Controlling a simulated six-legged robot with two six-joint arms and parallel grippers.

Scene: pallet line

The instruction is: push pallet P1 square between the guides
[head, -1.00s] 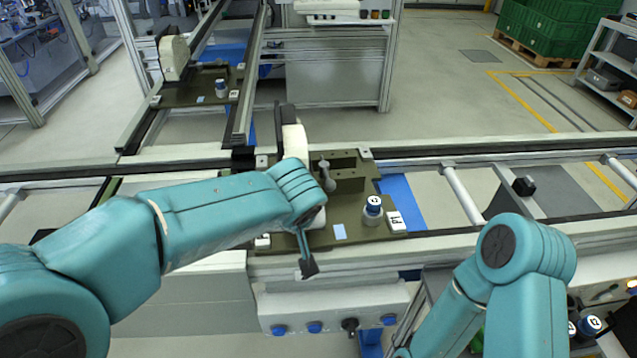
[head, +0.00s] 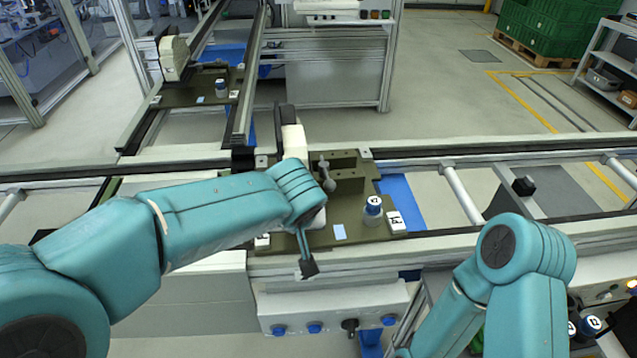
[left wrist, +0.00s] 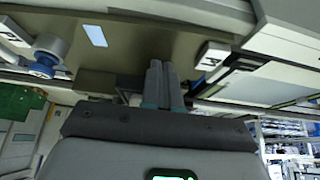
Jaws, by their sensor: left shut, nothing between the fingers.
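Pallet P1 (head: 350,212) is an olive plate with a white P1 label (head: 397,222), lying on the line between the front rail (head: 480,240) and the back rail (head: 470,148). It carries a block fixture, a blue-capped container (head: 373,208) and a light blue card. I cannot tell how square it sits. My left gripper (head: 308,268) is shut and empty, pointing down at the pallet's front edge; my forearm hides the pallet's left part. In the left wrist view the shut fingers (left wrist: 164,78) reach toward the pallet plate (left wrist: 135,45); contact is unclear.
A second pallet (head: 180,97) with a similar container sits on the side line at the back left. A control box (head: 335,305) with blue knobs is below the front rail. Rollers (head: 463,193) and open line lie to the right. My right arm fills the lower right.

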